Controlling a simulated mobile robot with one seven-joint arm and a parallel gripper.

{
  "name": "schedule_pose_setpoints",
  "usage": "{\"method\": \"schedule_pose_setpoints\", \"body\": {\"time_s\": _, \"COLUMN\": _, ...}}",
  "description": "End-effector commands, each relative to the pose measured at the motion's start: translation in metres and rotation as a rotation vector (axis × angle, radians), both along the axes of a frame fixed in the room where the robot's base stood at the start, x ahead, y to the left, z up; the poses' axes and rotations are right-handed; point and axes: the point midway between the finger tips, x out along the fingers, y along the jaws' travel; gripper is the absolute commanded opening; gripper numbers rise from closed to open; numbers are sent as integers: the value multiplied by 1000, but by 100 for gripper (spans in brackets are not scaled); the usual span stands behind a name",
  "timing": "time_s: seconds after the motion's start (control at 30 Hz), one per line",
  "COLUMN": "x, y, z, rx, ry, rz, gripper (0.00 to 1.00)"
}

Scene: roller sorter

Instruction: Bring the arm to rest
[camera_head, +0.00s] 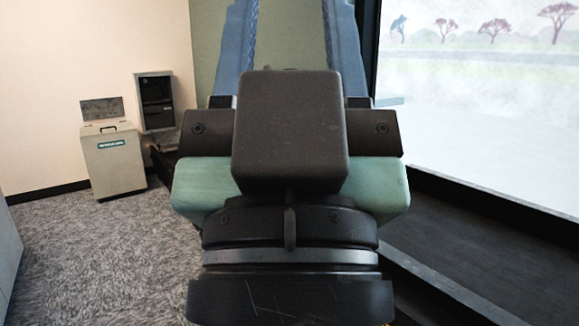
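My gripper (292,25) fills the middle of the head view, seen from behind its dark wrist and black housing. Its two blue fingers point up and away, wide apart, and their tips are cut off by the top edge. Green wall shows between the fingers, with no object visible there. The housing hides what lies directly behind and below it.
A large window (480,110) with a dark ledge (480,235) is at right. Carpet at lower left is clear.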

Motion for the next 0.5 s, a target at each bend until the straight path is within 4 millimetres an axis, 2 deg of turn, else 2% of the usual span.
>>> {"method": "schedule_pose_setpoints", "body": {"time_s": 0.03, "x": 0, "y": 0, "z": 30, "rx": 0, "ry": 0, "rz": 1, "gripper": 47}}
{"method": "schedule_pose_setpoints", "body": {"time_s": 0.5, "x": 1, "y": 1, "z": 178, "rx": 1, "ry": 2, "rz": 4, "gripper": 47}}
